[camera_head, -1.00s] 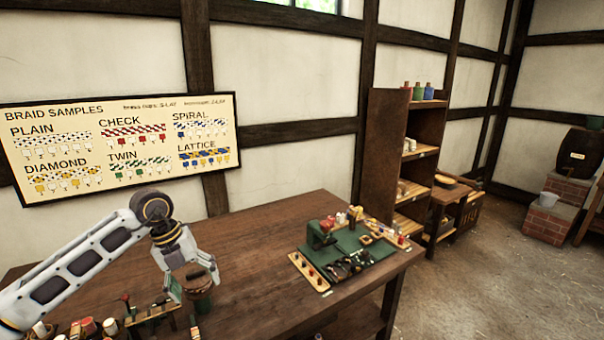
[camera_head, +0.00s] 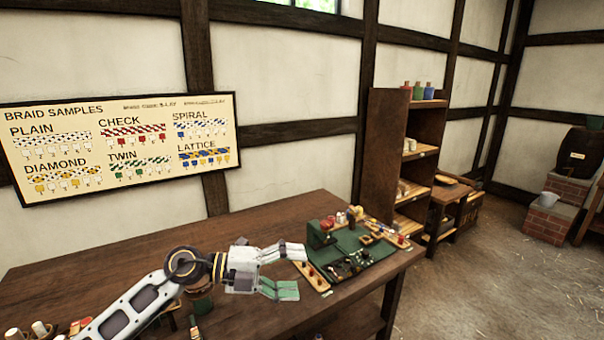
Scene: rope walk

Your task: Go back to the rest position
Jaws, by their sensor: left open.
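My left gripper (camera_head: 294,269) is open and empty. It reaches in from the lower left over the wooden table (camera_head: 150,256), with its fingers pointing right. Its fingertips are close to the left edge of the green work mat (camera_head: 372,256) in the picture; I cannot tell whether they touch. My left arm partly hides a dark round wooden stand or pot (camera_head: 201,303) on the table. My right gripper is not in view.
A green device (camera_head: 319,234) and small parts sit on the mat. Spools (camera_head: 40,328) stand at the lower left. A shelf (camera_head: 407,150) stands behind the table, and a braid sample board (camera_head: 120,150) hangs on the wall. The table's back left is clear.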

